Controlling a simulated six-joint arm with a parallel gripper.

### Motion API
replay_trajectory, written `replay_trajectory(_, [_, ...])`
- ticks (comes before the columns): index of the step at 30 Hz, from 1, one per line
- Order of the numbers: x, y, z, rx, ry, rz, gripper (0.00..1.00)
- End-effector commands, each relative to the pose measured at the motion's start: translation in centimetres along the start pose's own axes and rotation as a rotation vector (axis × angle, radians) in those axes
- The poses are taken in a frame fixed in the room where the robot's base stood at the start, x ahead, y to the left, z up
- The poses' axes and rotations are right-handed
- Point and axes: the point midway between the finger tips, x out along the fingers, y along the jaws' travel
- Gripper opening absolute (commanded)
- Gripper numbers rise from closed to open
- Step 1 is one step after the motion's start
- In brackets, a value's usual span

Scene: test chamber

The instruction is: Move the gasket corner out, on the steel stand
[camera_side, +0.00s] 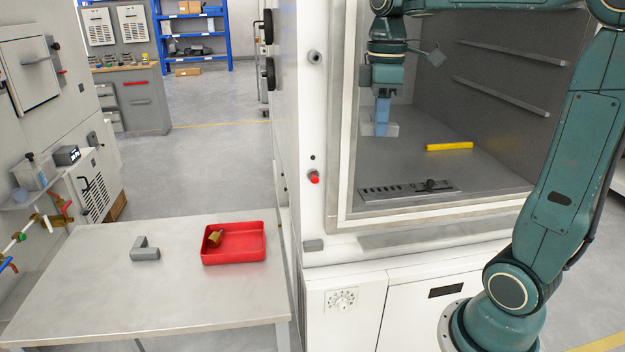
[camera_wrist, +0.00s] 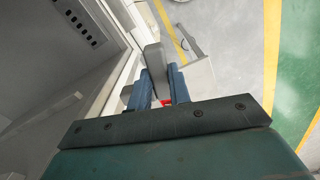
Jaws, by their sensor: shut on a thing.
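My gripper (camera_side: 382,122) is inside the open chamber, above its floor and near the opening, pointing down. Its blue fingers are shut on a grey gasket corner (camera_side: 392,130), which shows on both sides of the fingertips. In the wrist view the grey gasket corner (camera_wrist: 154,58) sticks out between the two blue fingers (camera_wrist: 160,88). The steel stand (camera_side: 120,300) is the bare metal table at the left, outside the chamber. A similar grey L-shaped piece (camera_side: 145,250) lies on it, left of a red tray (camera_side: 235,258).
A brass-coloured part (camera_side: 215,238) lies in the tray. On the chamber floor are a yellow bar (camera_side: 449,146) and a slotted plate (camera_side: 405,190) with a dark part on it. The chamber's front frame (camera_side: 342,140) stands between my gripper and the table. The table's front is clear.

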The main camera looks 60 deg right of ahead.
Motion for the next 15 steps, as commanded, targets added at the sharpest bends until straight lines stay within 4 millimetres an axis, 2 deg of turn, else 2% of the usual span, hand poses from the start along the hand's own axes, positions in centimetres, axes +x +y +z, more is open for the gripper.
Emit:
replay_trajectory(1, [0.1,-1.1,-0.5,-0.025,0.001,0.001,0.00])
replay_trajectory(6, [0.8,-3.5,-2.2,-0.070,-0.001,-0.001,0.00])
replay_trajectory(10, [1.9,-4.3,-4.3,-0.077,-0.004,-0.003,0.00])
replay_trajectory(15, [3.8,-4.0,-7.8,-0.041,-0.004,-0.003,0.00])
